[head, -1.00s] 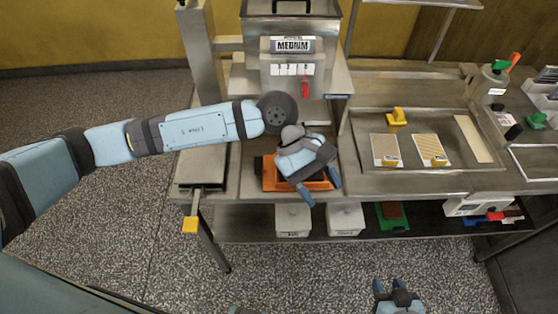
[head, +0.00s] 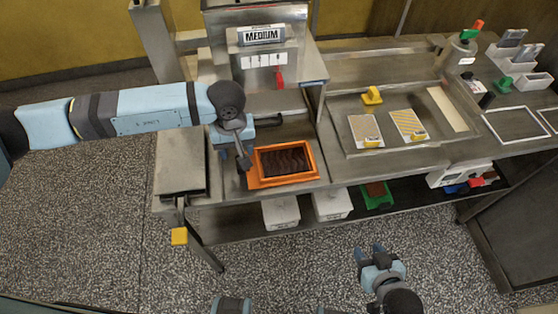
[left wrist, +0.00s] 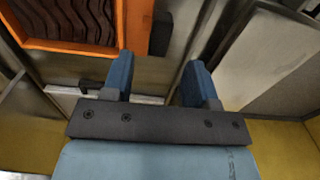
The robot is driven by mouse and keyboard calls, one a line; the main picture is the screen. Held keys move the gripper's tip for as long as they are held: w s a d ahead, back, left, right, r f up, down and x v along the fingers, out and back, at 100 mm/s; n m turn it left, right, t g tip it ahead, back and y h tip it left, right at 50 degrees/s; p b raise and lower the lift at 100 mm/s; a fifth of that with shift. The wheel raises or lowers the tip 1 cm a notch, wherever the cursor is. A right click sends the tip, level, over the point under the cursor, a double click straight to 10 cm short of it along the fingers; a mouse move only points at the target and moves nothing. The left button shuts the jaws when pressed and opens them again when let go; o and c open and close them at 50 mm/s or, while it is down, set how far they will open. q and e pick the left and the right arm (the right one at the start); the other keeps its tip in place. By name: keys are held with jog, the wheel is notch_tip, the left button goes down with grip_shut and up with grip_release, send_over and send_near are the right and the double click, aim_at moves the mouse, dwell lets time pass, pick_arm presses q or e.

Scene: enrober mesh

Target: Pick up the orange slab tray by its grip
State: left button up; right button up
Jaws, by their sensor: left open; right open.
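The orange slab tray (head: 285,181) lies flat on the left part of the metal bench, with a dark, wavy-ridged slab inside its rim. In the left wrist view the tray (left wrist: 75,47) is at the upper left, with a dark block (left wrist: 161,33), seemingly its grip, at its side. My left gripper (head: 240,146) is open and empty at the tray's left side. In the left wrist view its fingers (left wrist: 157,70) are spread, and the block lies beyond the gap between them. I cannot tell the height gap. My right gripper (head: 369,250) is open and empty over the floor, in front of the bench.
A metal machine labelled MEDIUM (head: 262,36) stands behind the tray. To the right, a shallow metal tray (head: 345,150) holds two patterned plates and a yellow-handled piece (head: 372,96). White bins (head: 281,212) and a green tray (head: 377,198) sit on the lower shelf.

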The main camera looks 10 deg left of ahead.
pick_arm(q)
jog(key=shift+f+p, duration=0.8)
jog(key=shift+f, duration=1.9)
jog(key=c, duration=0.8)
